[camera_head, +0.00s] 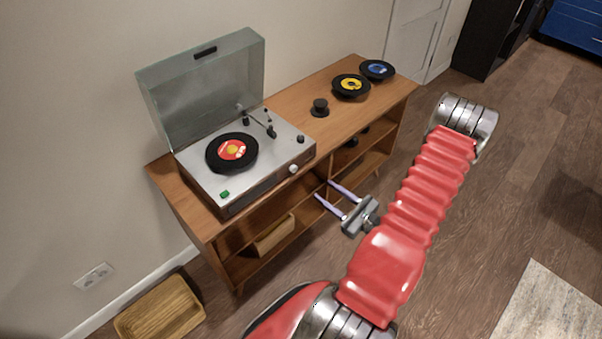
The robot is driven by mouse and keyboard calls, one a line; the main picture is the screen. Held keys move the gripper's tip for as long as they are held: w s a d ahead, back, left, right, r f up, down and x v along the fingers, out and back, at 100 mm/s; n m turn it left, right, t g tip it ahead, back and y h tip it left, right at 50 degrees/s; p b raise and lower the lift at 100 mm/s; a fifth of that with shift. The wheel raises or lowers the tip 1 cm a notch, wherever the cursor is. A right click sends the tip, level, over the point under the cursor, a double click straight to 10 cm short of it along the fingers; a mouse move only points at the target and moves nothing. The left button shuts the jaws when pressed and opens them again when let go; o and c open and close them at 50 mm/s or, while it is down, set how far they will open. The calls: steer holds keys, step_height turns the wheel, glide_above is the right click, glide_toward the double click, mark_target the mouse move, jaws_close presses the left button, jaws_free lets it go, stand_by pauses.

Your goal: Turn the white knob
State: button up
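The white knob (293,169) is small and round and sits on the front face of the record player (265,187), near its right end. The record player stands on a wooden cabinet with its clear lid (205,90) raised and a black record (232,152) with a red label on its platter. My gripper (323,189) has two purple fingers spread apart with nothing between them. It is in front of the cabinet, below and to the right of the knob in the picture, and apart from it.
The wooden cabinet (330,86) also holds a black round object (320,107) and records with yellow (351,85) and blue (377,69) labels. A wooden basket (160,310) stands on the floor at lower left. The floor at right is mostly clear, with a pale rug (550,305).

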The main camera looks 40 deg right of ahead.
mark_target(296, 170)
steer(key=w, duration=0.8)
steer(key=w+a, duration=0.1)
steer(key=w, duration=0.3)
jaws_close()
steer(key=shift+d, duration=0.1)
stand_by(0.4)
